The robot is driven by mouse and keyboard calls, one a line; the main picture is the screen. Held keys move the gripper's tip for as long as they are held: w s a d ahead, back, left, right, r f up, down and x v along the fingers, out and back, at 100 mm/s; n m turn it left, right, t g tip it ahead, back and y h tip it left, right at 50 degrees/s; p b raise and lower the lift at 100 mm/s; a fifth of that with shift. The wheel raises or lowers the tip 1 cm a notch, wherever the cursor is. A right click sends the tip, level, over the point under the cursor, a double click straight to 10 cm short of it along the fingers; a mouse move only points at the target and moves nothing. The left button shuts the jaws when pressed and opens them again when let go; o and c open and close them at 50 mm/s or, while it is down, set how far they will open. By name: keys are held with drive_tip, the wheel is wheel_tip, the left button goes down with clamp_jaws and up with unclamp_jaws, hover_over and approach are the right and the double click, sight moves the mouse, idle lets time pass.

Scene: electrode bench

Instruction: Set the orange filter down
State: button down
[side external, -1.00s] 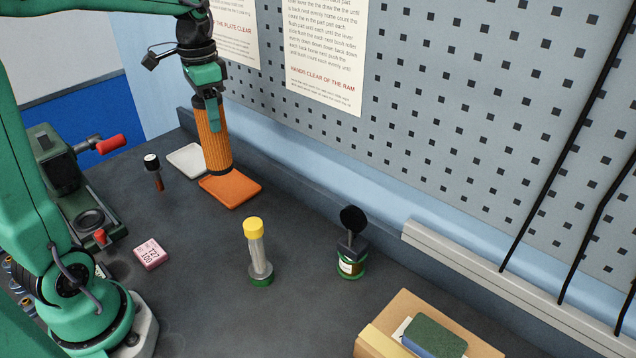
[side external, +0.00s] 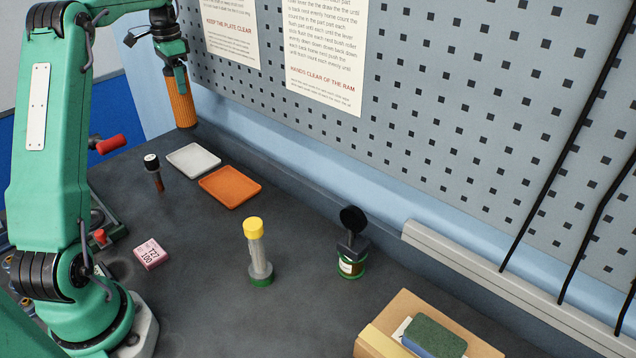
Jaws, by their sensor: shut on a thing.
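The orange tray (side external: 230,187) lies empty, nearer and to the right of the white tray, which is also empty.
A black-capped brown tool (side external: 154,172) stands left of the trays. A yellow-topped cylinder (side external: 257,250), a green-based jar (side external: 351,262) and a pink box (side external: 150,254) stand nearer. A cardboard box (side external: 430,325) is front right. The pegboard wall (side external: 450,130) rises behind.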

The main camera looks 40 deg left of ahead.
drive_tip(key=a, duration=0.3)
drive_tip(key=a+f, duration=0.1)
drive_tip(key=shift+s+a, duration=0.3)
drive_tip(key=shift+s, duration=0.1)
drive_tip(key=shift+a+f, duration=0.1)
drive_tip(key=s+a+f, duration=0.4)
drive_tip(key=a+f, duration=0.6)
drive_tip(key=f, duration=0.1)
drive_tip(key=shift+s+a, duration=0.25)
drive_tip(key=shift+s, duration=0.05)
drive_tip(key=shift+f, duration=0.1)
drive_tip(key=c, duration=0.6)
unclamp_jaws()
drive_tip(key=shift+o, duration=0.2)
